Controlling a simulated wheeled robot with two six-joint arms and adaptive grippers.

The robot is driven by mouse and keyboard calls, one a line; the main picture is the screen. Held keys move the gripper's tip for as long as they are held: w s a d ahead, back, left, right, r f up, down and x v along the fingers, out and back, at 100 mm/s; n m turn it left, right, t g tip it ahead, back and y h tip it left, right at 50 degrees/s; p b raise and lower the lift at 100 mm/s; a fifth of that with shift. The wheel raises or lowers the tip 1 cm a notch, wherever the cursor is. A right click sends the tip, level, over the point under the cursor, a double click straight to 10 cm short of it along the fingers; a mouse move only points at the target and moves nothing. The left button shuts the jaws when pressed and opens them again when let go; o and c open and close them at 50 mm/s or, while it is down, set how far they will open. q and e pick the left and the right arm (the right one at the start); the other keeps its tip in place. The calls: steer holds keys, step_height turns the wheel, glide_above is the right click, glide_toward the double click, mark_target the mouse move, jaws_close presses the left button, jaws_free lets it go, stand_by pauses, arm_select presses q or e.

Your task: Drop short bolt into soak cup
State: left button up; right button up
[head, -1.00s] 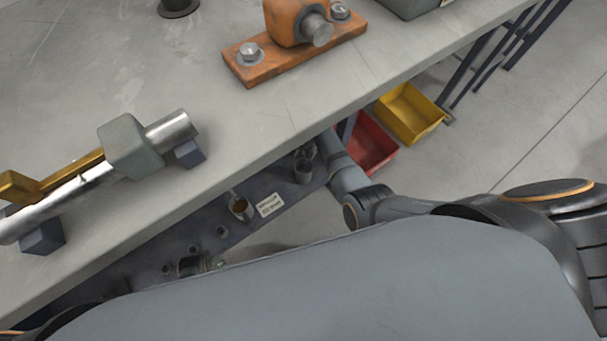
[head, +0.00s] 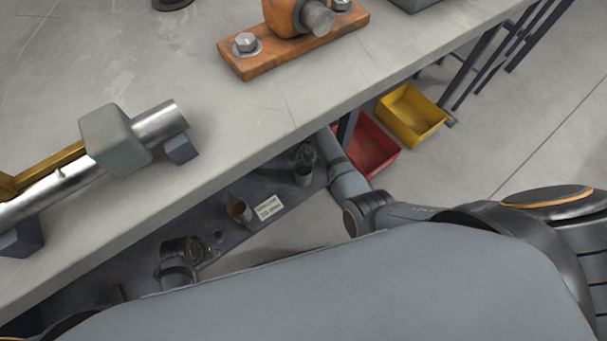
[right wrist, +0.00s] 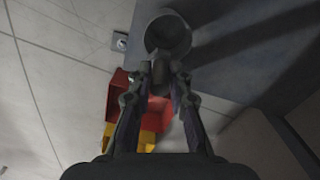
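My right gripper (right wrist: 161,75) has its fingers closed around a small dark brownish piece (right wrist: 160,73), which looks like the short bolt. In the head view my right gripper (head: 306,153) is small and partly behind the bench edge, over a grey cup (head: 303,174). In the right wrist view the round cup mouth (right wrist: 168,36) lies just beyond the fingertips. Another cup (head: 239,210) with a brown inside stands beside a white label (head: 270,207); I cannot tell which cup is the soak cup. My left gripper (head: 183,250) is low beside the lower shelf, its fingers unclear.
The bench top (head: 225,115) overhangs the lower shelf (head: 225,235). On the bench are an orange block (head: 270,58) with bolts and a metal shaft (head: 160,122) in a grey clamp. Red (head: 372,148) and yellow (head: 410,113) bins are on the floor beyond the shelf.

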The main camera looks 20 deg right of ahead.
steer(key=o, duration=0.4)
steer(key=shift+o, duration=0.2)
step_height(320, 180, up, 12)
stand_by(0.7)
